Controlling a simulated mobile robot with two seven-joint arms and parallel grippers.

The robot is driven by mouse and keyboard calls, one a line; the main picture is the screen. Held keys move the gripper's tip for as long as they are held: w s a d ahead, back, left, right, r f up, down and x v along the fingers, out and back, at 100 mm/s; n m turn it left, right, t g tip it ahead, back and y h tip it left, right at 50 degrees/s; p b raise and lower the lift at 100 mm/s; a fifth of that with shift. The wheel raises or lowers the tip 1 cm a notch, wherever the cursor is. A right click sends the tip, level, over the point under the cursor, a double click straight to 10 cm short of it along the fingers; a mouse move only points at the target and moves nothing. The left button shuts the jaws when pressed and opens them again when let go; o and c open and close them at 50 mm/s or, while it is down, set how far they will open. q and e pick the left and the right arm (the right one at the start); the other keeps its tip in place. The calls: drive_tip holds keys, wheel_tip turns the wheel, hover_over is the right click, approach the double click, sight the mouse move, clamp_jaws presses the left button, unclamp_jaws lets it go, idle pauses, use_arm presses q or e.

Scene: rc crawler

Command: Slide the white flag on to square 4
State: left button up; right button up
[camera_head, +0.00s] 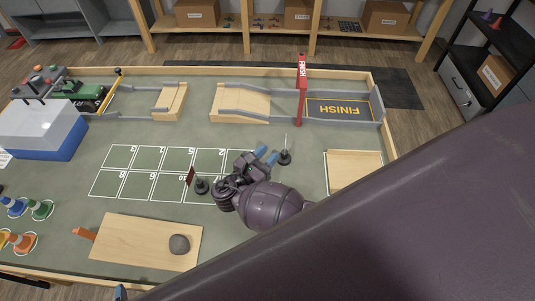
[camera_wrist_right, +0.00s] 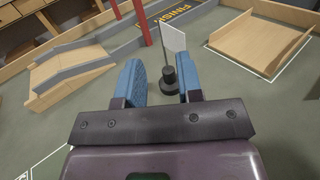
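The white flag (camera_wrist_right: 173,37) stands upright on a thin pole with a round black base (camera_wrist_right: 170,79). In the head view its base (camera_head: 285,158) stands on the green mat, right of the numbered grid (camera_head: 150,172). My right gripper (camera_head: 268,156) is open, its blue fingers just left of the flag. In the wrist view the right gripper (camera_wrist_right: 161,84) has the base between and slightly beyond its fingertips, with gaps on both sides. The arm hides the grid's right part; I cannot read square 4 surely. A small blue-grey tip, likely my left gripper (camera_head: 121,292), shows at the bottom edge.
A red flag (camera_head: 190,177) on a black base stands on the grid, left of my right gripper. A wooden board (camera_head: 140,235) with a grey rock (camera_head: 179,244) lies in front. Ramps (camera_head: 240,104), a red finish post (camera_head: 302,90) and a wooden tray (camera_head: 353,172) stand around.

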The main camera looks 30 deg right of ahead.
drive_tip(key=x, duration=1.1)
drive_tip(key=shift+s, duration=0.1)
drive_tip(key=shift+a, duration=0.1)
clamp_jaws()
